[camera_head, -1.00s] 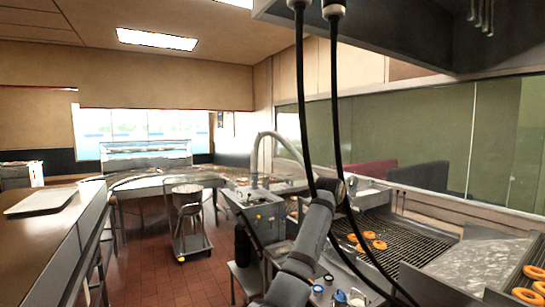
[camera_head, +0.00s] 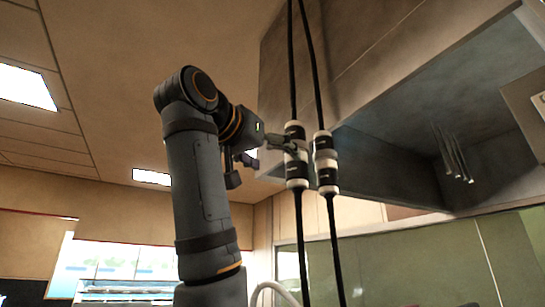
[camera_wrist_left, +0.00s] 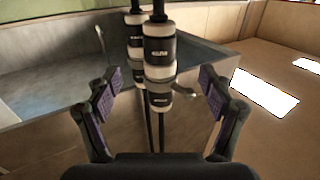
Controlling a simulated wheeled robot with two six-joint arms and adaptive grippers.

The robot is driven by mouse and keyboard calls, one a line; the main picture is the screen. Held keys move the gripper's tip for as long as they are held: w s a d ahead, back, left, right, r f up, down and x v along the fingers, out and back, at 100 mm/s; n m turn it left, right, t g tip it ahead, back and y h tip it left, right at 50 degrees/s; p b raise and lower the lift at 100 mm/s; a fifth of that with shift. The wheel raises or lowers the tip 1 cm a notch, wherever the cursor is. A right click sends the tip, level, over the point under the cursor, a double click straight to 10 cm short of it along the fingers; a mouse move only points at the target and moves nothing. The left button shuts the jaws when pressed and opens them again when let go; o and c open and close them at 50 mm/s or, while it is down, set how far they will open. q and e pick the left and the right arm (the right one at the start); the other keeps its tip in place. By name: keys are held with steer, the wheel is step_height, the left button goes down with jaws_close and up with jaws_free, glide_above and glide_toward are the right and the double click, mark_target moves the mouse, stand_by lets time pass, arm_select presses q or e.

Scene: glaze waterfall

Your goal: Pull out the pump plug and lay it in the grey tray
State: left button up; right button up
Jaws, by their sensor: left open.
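Two black-and-white cable connectors hang side by side on black cables: a left one (camera_head: 296,170) and a right one (camera_head: 326,177). Their labels are too small to read, so I cannot tell which is the pump plug. My left gripper (camera_head: 272,150) is open at the left connector. In the left wrist view, a nearer connector (camera_wrist_left: 159,52) hangs between the open fingers of the gripper (camera_wrist_left: 158,90), with the other connector (camera_wrist_left: 134,40) partly hidden behind it. No hold on either shows. The grey tray and my right gripper are out of view.
A large grey metal hood (camera_head: 390,150) is behind and right of the cables, with several thin rods (camera_head: 454,158) hanging under it. The cables run above and below the connectors. Open air lies left of my arm.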

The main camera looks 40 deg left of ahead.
mark_target(292, 172)
arm_select(q)
steer(key=w, duration=0.2)
steer(key=w+p, duration=0.2)
steer(key=w, duration=0.1)
steer(key=shift+w+a+r, duration=0.1)
steer(key=shift+w+a, duration=0.15)
steer(key=shift+w, duration=0.05)
steer(key=w, duration=0.6)
steer(key=shift+a+f, duration=0.2)
steer(key=shift+a, duration=0.15)
steer(key=shift+s, duration=0.1)
steer(key=shift+c, duration=0.5)
jaws_close()
step_height(292, 172, down, 7)
steer(key=b, duration=0.6)
steer(key=shift+b, duration=0.35)
